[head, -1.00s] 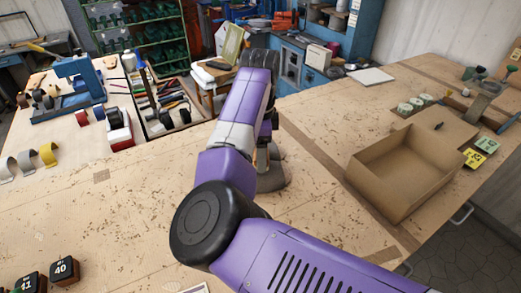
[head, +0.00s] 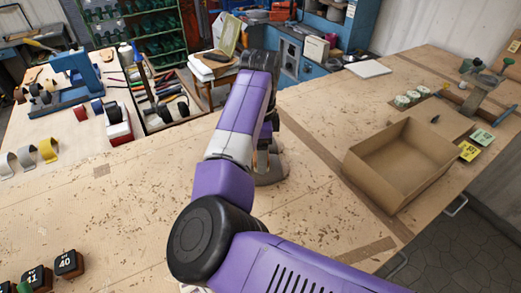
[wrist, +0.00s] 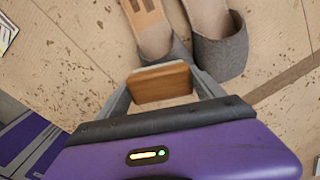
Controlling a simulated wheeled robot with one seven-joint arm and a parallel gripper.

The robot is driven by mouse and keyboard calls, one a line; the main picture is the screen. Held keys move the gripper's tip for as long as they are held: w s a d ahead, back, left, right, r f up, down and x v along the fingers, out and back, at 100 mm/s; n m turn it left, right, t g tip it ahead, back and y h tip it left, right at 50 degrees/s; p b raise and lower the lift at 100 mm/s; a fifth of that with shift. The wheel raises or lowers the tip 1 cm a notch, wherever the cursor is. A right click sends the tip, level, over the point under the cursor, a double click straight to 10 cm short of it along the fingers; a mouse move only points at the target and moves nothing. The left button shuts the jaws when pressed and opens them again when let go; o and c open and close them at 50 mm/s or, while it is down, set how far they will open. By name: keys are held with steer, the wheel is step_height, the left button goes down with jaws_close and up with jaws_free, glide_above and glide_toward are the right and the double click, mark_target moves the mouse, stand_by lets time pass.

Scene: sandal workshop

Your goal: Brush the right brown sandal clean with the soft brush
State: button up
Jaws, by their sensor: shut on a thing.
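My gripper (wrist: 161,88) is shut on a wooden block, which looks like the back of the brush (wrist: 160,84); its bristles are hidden. In the wrist view two sandals with grey uppers and beige insoles lie side by side just beyond it. The left sandal (wrist: 154,40) has a brown striped patch on its insole, and its toe is partly behind the brush. The right sandal (wrist: 222,52) is beside it, to the right of the brush. I cannot tell whether the brush touches either one. In the head view my arm hides the gripper and most of the sandals (head: 270,174).
An open cardboard box (head: 372,177) stands on the wooden table (head: 100,220) to the right. Black number blocks (head: 68,264) sit at the lower left. A tool tray (head: 166,108) and a blue machine (head: 76,70) are at the back left. Dark specks dot the table.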

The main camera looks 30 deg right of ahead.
steer(key=shift+w, duration=0.1)
stand_by(0.4)
steer(key=shift+w+d+f, duration=0.1)
steer(key=shift+w+d, duration=0.1)
steer(key=shift+w, duration=0.4)
steer(key=shift+w+d, duration=0.15)
steer(key=shift+w, duration=0.4)
steer(key=shift+s+a+p, duration=0.15)
steer(key=shift+s+p, duration=0.2)
steer(key=shift+s+a+p, duration=0.25)
steer(key=shift+s+p, duration=0.3)
steer(key=shift+s, duration=0.35)
steer(key=shift+r+p, duration=0.6)
steer(key=shift+r, duration=3.55)
